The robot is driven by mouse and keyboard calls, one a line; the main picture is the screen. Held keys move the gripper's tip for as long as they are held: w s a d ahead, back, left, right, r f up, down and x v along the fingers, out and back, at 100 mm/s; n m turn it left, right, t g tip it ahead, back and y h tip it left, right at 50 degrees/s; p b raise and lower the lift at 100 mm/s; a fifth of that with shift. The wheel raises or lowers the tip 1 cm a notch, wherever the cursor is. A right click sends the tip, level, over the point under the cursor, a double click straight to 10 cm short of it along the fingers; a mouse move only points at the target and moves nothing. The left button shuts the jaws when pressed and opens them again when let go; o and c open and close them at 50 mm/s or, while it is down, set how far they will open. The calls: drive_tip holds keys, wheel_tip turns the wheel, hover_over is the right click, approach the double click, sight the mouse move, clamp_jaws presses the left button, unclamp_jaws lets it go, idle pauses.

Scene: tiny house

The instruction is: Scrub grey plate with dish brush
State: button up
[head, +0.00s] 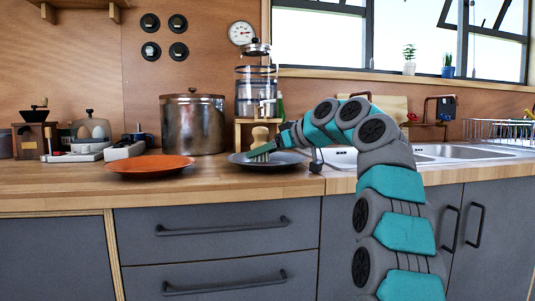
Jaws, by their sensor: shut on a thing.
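The grey plate (240,160) lies on the wooden counter near its front edge, left of the sink. My gripper (272,146) reaches in from the right, low over the plate. It is shut on the dish brush (260,135), whose pale wooden knob stands up and whose bristles point down at the plate. The brush is small and partly hidden by my gripper. I cannot tell for sure whether the bristles touch the plate.
An orange plate (150,165) lies to the left. A steel pot (192,123) and a glass dispenser (256,90) on a wooden stand (240,136) are behind. The sink (455,151) and a wire rack (498,131) are at the right. Some bare counter (60,182) is at front left.

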drive_tip(key=shift+s+a, duration=0.3)
drive_tip(key=shift+s, duration=0.05)
drive_tip(key=shift+s+b, duration=0.95)
drive_tip(key=shift+b, duration=0.15)
drive_tip(key=shift+s+d+f+b, duration=0.1)
drive_tip(key=shift+s+d+b, duration=0.45)
drive_tip(key=shift+s+b, duration=0.2)
drive_tip(key=shift+s+d, duration=0.1)
drive_tip(key=shift+d, duration=0.95)
drive_tip(key=shift+w+d+f+p, duration=0.15)
drive_tip(key=shift+w+d+p, duration=0.25)
drive_tip(key=shift+w+d, duration=0.3)
drive_tip(key=shift+w+d+p, duration=0.15)
drive_tip(key=shift+w+p, duration=0.3)
drive_tip(key=shift+p, duration=0.2)
drive_tip(key=shift+w+p, duration=0.3)
drive_tip(key=shift+w, duration=0.15)
drive_tip(key=shift+w+a+p, duration=0.6)
drive_tip(key=shift+w+p, duration=0.15)
drive_tip(key=shift+w, duration=0.05)
drive_tip(key=shift+w+a, duration=0.1)
drive_tip(key=shift+a, duration=0.95)
drive_tip(key=shift+s+a+r+b, duration=0.15)
drive_tip(key=shift+s+a+b, duration=0.05)
drive_tip(key=shift+s+a, duration=0.2)
drive_tip(key=shift+s+a+r+b, duration=0.15)
drive_tip(key=shift+s+a, duration=0.1)
drive_tip(key=shift+a, duration=0.15)
drive_tip(key=shift+s+b, duration=0.95)
drive_tip(key=shift+s, duration=0.1)
